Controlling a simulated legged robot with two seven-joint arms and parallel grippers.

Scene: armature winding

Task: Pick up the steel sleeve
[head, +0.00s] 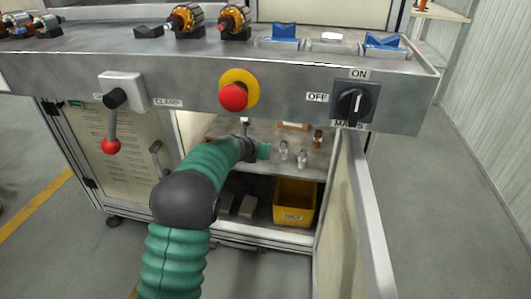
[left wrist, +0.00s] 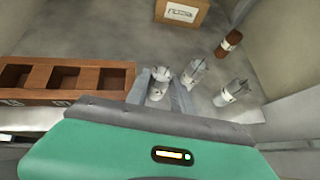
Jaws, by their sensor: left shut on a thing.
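My left gripper (left wrist: 159,96) reaches into the open cabinet and is shut on a grey metal piece, the steel sleeve (left wrist: 158,82), which stands upright between the two fingers. I cannot tell whether its base touches the shelf. In the head view my left gripper (head: 264,151) is at the end of the green arm, small and partly hidden, and the held sleeve cannot be made out. Two similar grey metal pieces stand to its right, one close by (left wrist: 193,74) and one farther right (left wrist: 232,92); they also show in the head view (head: 283,150) (head: 302,158). My right gripper is not in view.
A brown cylinder (left wrist: 229,43) and a cardboard box (left wrist: 182,12) stand farther back on the shelf (left wrist: 110,35). A brown compartment tray (left wrist: 66,94) lies left of the gripper. The bench front (head: 200,90) overhangs the opening, and the open door (head: 352,220) bounds the right. A yellow bin (head: 294,202) sits below.

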